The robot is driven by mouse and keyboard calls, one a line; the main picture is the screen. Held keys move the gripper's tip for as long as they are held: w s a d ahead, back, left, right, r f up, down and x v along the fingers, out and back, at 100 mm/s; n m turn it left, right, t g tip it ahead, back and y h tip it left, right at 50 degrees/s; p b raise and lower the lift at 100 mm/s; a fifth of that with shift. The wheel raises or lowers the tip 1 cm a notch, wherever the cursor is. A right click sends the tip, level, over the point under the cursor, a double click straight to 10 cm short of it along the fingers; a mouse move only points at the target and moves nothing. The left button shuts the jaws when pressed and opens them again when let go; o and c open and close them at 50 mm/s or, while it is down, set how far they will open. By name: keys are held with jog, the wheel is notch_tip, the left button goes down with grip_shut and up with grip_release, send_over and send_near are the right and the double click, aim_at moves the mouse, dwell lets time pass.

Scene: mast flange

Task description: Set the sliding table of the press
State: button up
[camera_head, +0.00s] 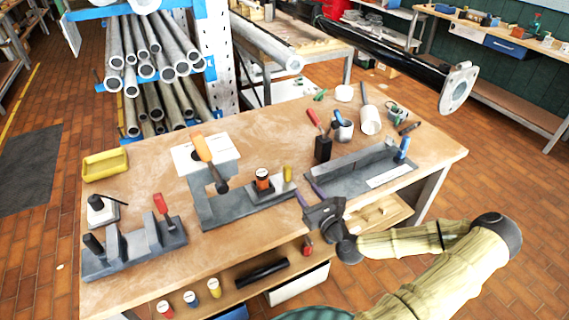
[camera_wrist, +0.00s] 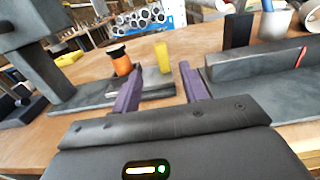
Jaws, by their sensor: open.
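The grey press (camera_head: 207,185) stands at the middle of the workbench, with an orange-handled lever (camera_head: 203,150) over it. Its base runs right to a low plate, seemingly the sliding table (camera_head: 268,194), which bears an orange-and-black pot (camera_head: 262,179). A yellow peg (camera_head: 288,174) stands at the plate's right end. In the wrist view the press (camera_wrist: 35,55) is at left, and the pot (camera_wrist: 120,59) and yellow peg (camera_wrist: 163,56) are ahead. My gripper (camera_head: 309,192) has its purple fingers apart and empty. It is right of the plate, apart from the peg.
A grey fixture with a long wall (camera_head: 355,172) lies close to the right of my gripper. Another grey fixture with a red handle (camera_head: 135,248) is at the left. A cup (camera_head: 342,127) and a white cylinder (camera_head: 370,120) stand behind. Bare bench lies in front of the press.

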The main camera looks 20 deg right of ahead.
aim_at(289, 169)
jog(key=w+p, duration=0.1)
jog(key=w, duration=0.4)
jog(key=w+p, duration=0.1)
jog(key=w, duration=0.4)
jog(key=w+p, duration=0.1)
jog(key=w, duration=0.4)
jog(key=shift+w+a, duration=0.15)
jog(key=shift+a, duration=0.15)
grip_shut()
